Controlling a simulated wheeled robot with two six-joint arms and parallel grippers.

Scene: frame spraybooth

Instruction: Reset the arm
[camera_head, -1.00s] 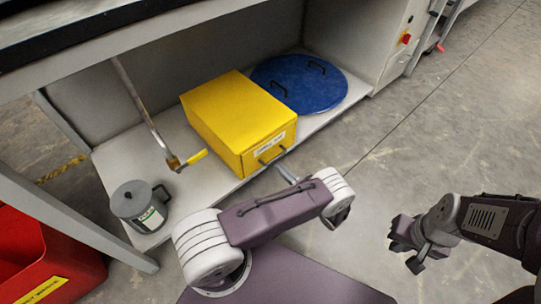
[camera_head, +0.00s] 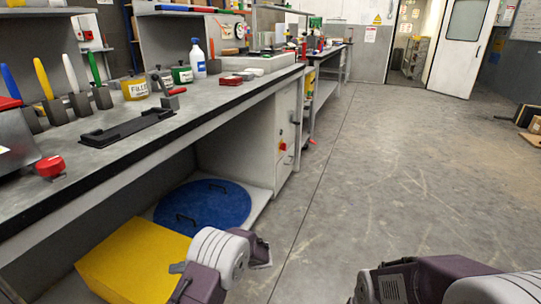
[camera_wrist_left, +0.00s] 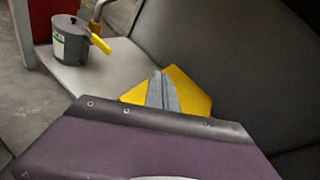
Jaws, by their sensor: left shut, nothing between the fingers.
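My left arm (camera_head: 215,262) comes in at the bottom of the head view, beside the yellow box. My left gripper (camera_head: 178,267) is small there, close to the box's right side. In the left wrist view the fingers (camera_wrist_left: 163,92) are shut together with nothing between them, in front of the yellow box (camera_wrist_left: 190,92). Whether they touch the box cannot be told. My right arm (camera_head: 430,280) shows at the lower right, but its gripper is not seen.
The yellow box (camera_head: 135,262) and a blue round lid (camera_head: 205,205) lie on the shelf under a long workbench (camera_head: 225,95). A grey pot (camera_wrist_left: 70,42) shows in the wrist view.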

